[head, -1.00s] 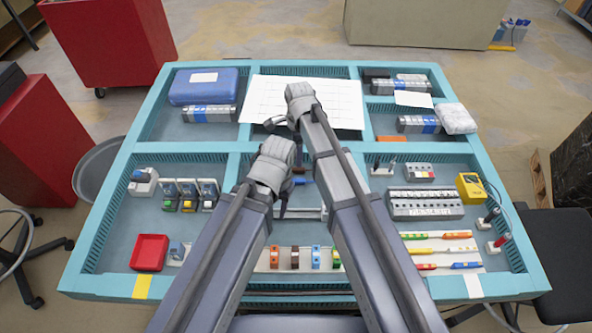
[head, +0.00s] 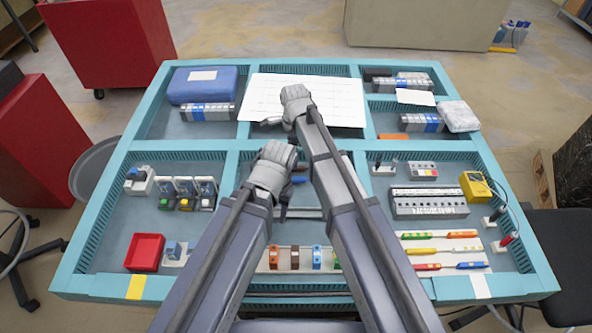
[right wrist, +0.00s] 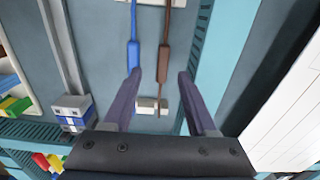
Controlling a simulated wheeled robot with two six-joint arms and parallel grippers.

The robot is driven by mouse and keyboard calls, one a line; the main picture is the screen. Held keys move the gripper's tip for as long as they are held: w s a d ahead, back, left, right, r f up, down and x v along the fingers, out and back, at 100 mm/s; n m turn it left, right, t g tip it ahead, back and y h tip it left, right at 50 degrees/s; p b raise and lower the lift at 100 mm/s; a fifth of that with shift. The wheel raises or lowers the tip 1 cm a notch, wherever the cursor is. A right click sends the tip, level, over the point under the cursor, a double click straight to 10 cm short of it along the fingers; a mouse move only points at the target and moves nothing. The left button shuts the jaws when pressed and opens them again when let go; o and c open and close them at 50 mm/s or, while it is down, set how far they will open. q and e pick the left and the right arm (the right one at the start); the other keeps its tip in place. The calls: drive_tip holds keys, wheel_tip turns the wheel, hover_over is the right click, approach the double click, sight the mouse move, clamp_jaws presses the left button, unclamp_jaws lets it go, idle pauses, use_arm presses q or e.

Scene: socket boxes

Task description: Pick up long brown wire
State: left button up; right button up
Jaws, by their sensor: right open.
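In the head view my right gripper (head: 270,121) is over the middle of the table, and the wire is mostly hidden by my arms. My left gripper (head: 282,213) points down nearer the front; its fingers are not clear.
A blue and white socket piece (right wrist: 72,112) stands at left. My arms cover much of the middle compartment.

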use_arm(q)
wheel_tip(320, 180, down, 5)
drive_tip(key=b, duration=0.4)
use_arm(e)
drive_tip(key=f, duration=0.5)
drive_tip(key=shift+w+d, duration=0.25)
drive_tip(key=shift+d, duration=0.15)
use_arm(q)
drive_tip(key=shift+r, duration=0.1)
use_arm(e)
drive_tip(key=shift+r, duration=0.1)
clamp_jaws()
